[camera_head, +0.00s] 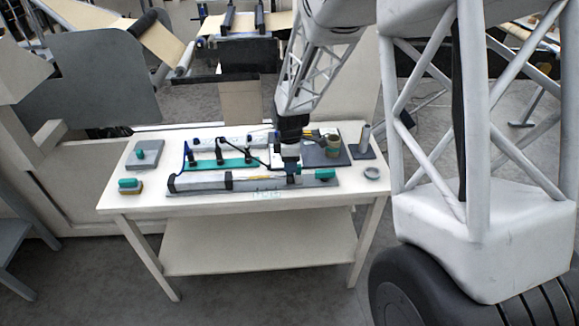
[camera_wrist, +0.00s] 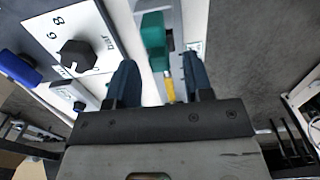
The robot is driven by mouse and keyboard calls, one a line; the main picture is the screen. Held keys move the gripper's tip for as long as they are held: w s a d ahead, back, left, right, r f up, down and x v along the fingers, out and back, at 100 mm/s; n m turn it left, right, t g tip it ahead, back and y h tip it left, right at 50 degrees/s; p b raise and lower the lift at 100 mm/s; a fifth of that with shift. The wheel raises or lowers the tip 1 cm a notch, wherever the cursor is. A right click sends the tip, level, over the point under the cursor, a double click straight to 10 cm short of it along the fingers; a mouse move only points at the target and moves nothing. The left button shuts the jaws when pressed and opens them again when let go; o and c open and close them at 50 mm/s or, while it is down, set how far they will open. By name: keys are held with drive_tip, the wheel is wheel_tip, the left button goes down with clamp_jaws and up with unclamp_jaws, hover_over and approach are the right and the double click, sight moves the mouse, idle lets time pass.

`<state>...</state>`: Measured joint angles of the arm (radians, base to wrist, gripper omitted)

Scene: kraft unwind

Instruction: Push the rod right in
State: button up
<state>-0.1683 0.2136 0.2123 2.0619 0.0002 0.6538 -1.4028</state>
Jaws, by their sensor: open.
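A pale cylinder body (camera_head: 203,181) with black end blocks lies along the front of the white table on a long grey base. A yellow length, seemingly the rod (camera_head: 260,178), shows to the right of its right-hand black block. It also shows in the wrist view (camera_wrist: 169,88). A teal block (camera_head: 325,174) sits at the base's right end. A teal block (camera_wrist: 153,38) also shows ahead of the fingers in the wrist view. My gripper (camera_head: 291,178) is low over the base's right part. Its blue fingers (camera_wrist: 158,68) are apart; whether they touch anything is unclear.
A white panel (camera_wrist: 55,30) with a black knob (camera_wrist: 77,55) lies left of my fingers in the wrist view. Behind the cylinder stands a teal strip (camera_head: 222,164) with black fittings. A grey ring (camera_head: 371,172) lies at the right; a teal-topped block (camera_head: 130,186) sits front left.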

drive_tip(key=shift+f, duration=1.1)
clamp_jaws()
